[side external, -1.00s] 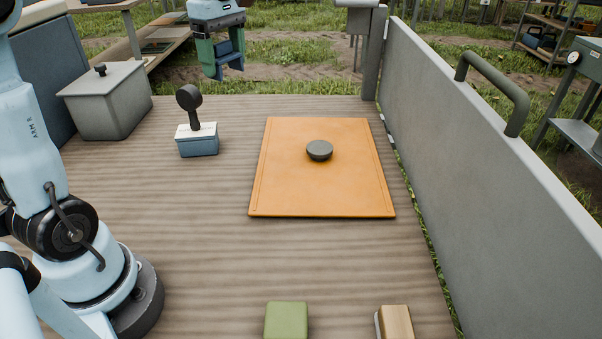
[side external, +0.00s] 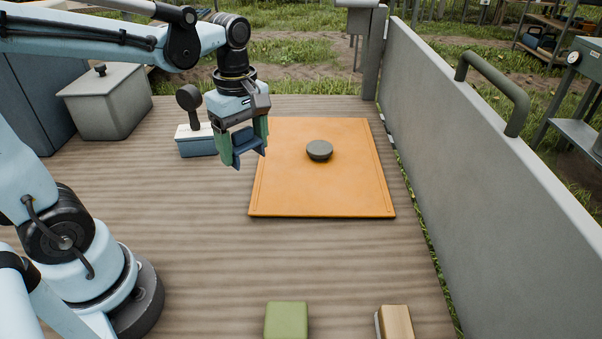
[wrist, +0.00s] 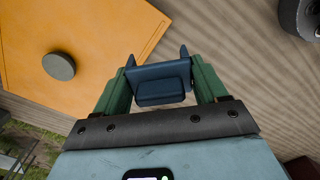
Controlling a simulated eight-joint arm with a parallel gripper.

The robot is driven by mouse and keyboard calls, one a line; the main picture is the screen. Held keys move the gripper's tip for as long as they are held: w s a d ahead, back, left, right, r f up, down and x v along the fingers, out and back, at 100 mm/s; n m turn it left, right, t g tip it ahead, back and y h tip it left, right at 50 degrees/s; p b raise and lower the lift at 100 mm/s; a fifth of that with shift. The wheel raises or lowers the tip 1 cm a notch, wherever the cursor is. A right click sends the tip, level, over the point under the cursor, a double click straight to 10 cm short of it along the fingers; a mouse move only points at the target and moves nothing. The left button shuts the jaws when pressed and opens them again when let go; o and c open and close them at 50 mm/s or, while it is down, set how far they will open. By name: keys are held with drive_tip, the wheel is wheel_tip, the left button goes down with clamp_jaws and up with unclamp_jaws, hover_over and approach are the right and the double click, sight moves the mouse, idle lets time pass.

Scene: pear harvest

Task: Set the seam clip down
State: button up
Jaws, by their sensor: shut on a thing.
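The seam clip (wrist: 160,83) is a dark blue piece held between the green fingers of my gripper in the wrist view. In the side view the clip (side external: 242,146) hangs at the fingertips of my gripper (side external: 243,138), above the deck beside the left edge of the orange mat. The gripper is shut on the clip, and the clip appears clear of the surface. The gripper fingers also show in the wrist view (wrist: 160,88), on either side of the clip.
The orange mat (side external: 320,190) bears a dark round disc (side external: 319,149). A blue and white box with a dark round-headed handle (side external: 196,140) stands left of the gripper. A grey lidded bin (side external: 108,105) is farther left. Green (side external: 286,320) and tan (side external: 396,322) blocks lie in front. A grey wall (side external: 490,170) bounds the right.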

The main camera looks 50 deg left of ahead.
drive_tip(key=shift+a+f, duration=0.1)
drive_tip(key=shift+f, duration=0.65)
hover_over(228, 179)
wheel_tip(228, 179, down, 7)
drive_tip(key=shift+f, duration=2.05)
drive_tip(key=shift+f, duration=0.15)
drive_tip(key=o, duration=1)
